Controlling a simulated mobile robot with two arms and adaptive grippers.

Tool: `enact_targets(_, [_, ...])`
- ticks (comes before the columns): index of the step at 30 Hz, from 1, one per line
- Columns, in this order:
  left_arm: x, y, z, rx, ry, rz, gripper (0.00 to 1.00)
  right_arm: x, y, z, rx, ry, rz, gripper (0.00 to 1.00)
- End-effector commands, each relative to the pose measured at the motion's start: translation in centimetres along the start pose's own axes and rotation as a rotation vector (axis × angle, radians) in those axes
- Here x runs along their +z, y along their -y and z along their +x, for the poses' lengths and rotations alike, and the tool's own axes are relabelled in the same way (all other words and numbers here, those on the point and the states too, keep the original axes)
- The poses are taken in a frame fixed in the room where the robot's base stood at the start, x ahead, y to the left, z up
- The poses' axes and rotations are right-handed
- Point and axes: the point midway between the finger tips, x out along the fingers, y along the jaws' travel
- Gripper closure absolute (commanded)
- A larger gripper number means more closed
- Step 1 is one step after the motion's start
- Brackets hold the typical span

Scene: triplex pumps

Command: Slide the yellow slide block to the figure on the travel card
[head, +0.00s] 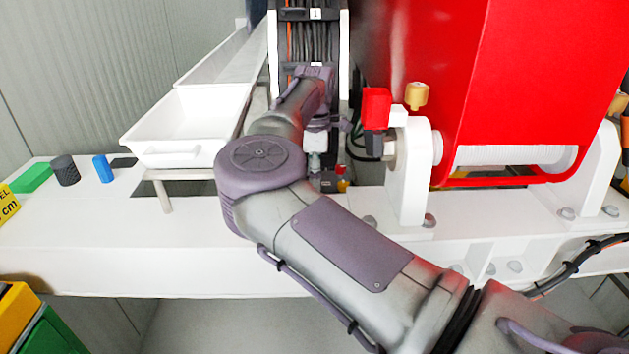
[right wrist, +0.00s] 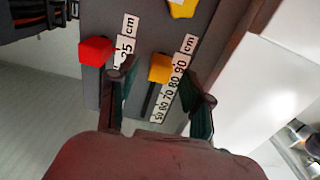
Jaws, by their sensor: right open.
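The yellow slide block (right wrist: 162,68) sits on a dark slot in a grey panel in the right wrist view. A white scale (right wrist: 172,88) marked 50 to 90 cm runs beside it. The block is near the 80–90 end; its exact reading I cannot tell. My right gripper (right wrist: 162,93) is open, one finger on each side of the block and its scale; contact does not show. In the head view my own arm largely hides this place. The yellow travel card (head: 8,204) is cut off by the left edge; only "EL" and "cm" read, its figure hidden. My left gripper is not in view.
A red block (right wrist: 95,50) with its own scale (right wrist: 126,45) stands close to the left finger. A white tray (head: 185,125), a green block (head: 32,178), a dark cylinder (head: 65,170) and a blue piece (head: 103,168) are at left. A red housing (head: 530,80) stands at right.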

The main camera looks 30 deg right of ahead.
Motion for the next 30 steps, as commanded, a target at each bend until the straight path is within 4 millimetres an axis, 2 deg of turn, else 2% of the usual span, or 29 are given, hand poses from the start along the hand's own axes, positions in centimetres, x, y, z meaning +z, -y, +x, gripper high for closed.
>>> enact_targets(6, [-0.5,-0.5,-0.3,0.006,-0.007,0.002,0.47,0.0,0.0,2.0,0.000,0.000,0.000,0.50])
enact_targets(16, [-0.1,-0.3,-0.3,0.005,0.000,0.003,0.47,0.0,0.0,2.3,0.001,0.000,0.000,0.52])
enact_targets(24, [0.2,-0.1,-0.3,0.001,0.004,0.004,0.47,0.0,0.0,2.2,0.001,0.000,0.000,0.97])
enact_targets(25, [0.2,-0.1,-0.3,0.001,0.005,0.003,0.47,0.0,0.0,2.2,0.001,-0.001,0.000,1.00])
enact_targets(30, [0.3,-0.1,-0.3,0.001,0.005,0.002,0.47,0.0,0.0,2.2,0.001,-0.001,0.000,1.00])
